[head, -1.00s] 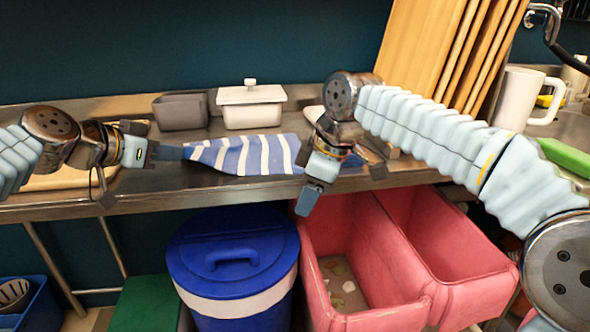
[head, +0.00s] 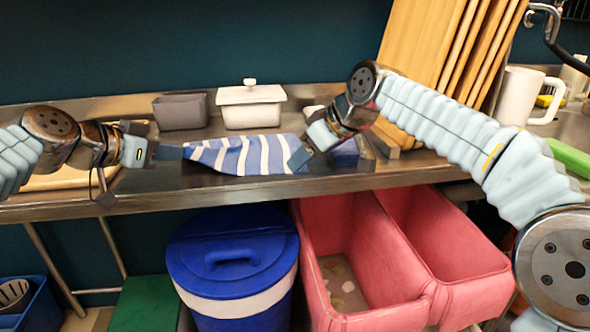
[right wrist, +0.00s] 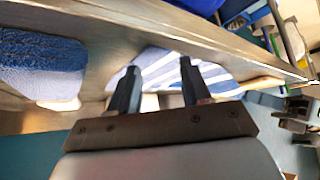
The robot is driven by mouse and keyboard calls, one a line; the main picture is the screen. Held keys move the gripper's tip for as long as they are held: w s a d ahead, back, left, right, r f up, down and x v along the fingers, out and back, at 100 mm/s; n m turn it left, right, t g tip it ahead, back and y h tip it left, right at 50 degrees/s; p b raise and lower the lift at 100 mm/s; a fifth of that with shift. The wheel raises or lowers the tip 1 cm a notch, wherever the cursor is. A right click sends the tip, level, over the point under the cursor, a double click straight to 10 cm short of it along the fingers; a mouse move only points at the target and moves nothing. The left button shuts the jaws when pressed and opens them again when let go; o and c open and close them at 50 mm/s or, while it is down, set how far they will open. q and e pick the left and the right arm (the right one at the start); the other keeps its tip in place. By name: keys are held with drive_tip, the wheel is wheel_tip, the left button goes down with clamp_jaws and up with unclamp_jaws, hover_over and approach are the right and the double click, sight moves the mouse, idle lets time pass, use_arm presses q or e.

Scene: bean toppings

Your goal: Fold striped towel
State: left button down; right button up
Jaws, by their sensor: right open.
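The blue-and-white striped towel (head: 242,155) lies on the steel counter near its front edge. It also shows beyond my fingers in the right wrist view (right wrist: 160,66). My left gripper (head: 170,153) is at the towel's left end, its fingertips meeting the cloth; whether they are closed on it is not clear. My right gripper (head: 299,160) is at the towel's right end, pointing down and left. In the right wrist view its two fingers (right wrist: 158,76) stand apart, with striped cloth showing in the gap. Whether cloth lies between the pads is unclear.
A grey container (head: 180,111) and a white lidded dish (head: 251,106) stand behind the towel. Wooden boards (head: 425,45) lean at the back right, beside a white mug (head: 520,97). A blue lidded bin (head: 232,255) and red bins (head: 335,265) are below the counter's front edge.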

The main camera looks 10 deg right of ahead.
drive_tip(key=shift+w+a+f, duration=0.3)
drive_tip(key=shift+w+f, duration=0.05)
drive_tip(key=shift+f, duration=0.2)
drive_tip(key=shift+f, duration=0.15)
drive_tip(key=shift+c, duration=0.2)
drive_tip(key=shift+f, duration=0.1)
clamp_jaws()
drive_tip(key=shift+r, duration=2.65)
use_arm(q)
drive_tip(key=c, duration=1.3)
unclamp_jaws()
